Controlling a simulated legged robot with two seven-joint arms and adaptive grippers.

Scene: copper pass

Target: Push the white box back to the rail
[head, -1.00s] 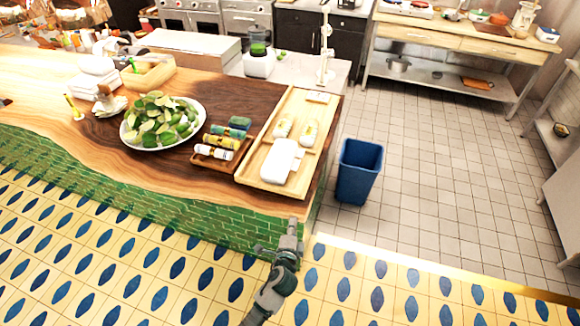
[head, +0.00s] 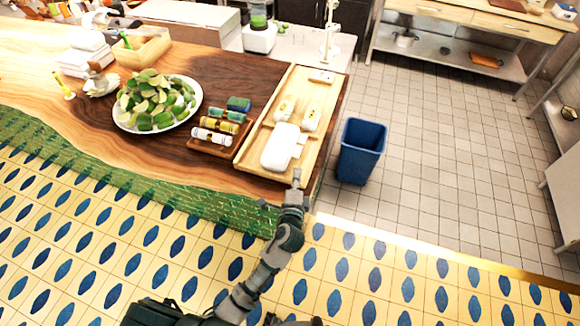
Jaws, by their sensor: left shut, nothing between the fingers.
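The white box (head: 281,146), with rounded corners, lies in the front part of a long pale wooden tray (head: 241,159) at the counter's right end. A thin wooden strip seems to cross the tray behind the box; I cannot tell for sure that it is the rail, or whether the box touches it. My left gripper (head: 297,181) is shut and empty. Its tip is at the tray's front edge, a little in front and to the right of the box, seemingly apart from it. My right gripper is not in view.
Two white packets with yellow labels lie farther back in the tray. Left of it stand a small rack (head: 209,146) of rolled items and a plate of limes (head: 125,124). A blue bin (head: 361,152) stands on the floor to the right.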

